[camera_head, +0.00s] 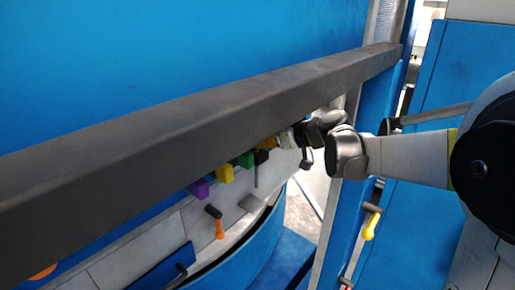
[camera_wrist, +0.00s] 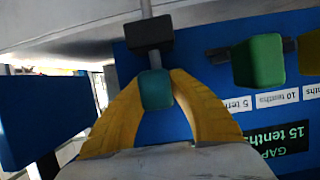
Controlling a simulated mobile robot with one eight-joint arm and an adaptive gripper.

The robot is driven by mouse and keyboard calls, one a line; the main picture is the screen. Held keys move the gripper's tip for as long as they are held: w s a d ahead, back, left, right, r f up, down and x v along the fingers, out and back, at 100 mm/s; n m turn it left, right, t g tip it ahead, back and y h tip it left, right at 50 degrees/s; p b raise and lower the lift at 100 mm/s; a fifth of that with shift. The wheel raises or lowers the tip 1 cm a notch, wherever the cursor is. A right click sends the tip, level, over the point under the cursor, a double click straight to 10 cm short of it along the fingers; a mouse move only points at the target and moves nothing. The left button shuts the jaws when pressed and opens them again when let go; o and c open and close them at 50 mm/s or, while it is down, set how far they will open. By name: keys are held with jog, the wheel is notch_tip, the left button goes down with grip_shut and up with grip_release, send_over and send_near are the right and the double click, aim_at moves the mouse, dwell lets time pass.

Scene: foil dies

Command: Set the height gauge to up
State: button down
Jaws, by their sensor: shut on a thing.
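In the wrist view, my gripper (camera_wrist: 160,78) has yellow fingers closed on both sides of a small teal block (camera_wrist: 156,91). In the head view, my gripper (camera_head: 308,132) is at the right end of a row of coloured knobs, under a dark beam. The teal block cannot be made out there.
A green knob (camera_wrist: 258,60) is close to the right of my fingers, above labels reading "5 tenths" and "10 tenths". The head view shows purple (camera_head: 199,189) and yellow (camera_head: 225,173) knobs. The dark beam (camera_head: 200,115) runs above them. An orange-handled lever (camera_head: 219,228) hangs lower.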

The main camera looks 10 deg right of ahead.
jog(key=shift+w+r+p, duration=0.1)
jog(key=shift+r+p, duration=0.2)
jog(key=shift+r, duration=1.15)
jog(key=c, duration=1.2)
grip_release()
jog(key=shift+a, duration=0.1)
jog(key=v, duration=1.2)
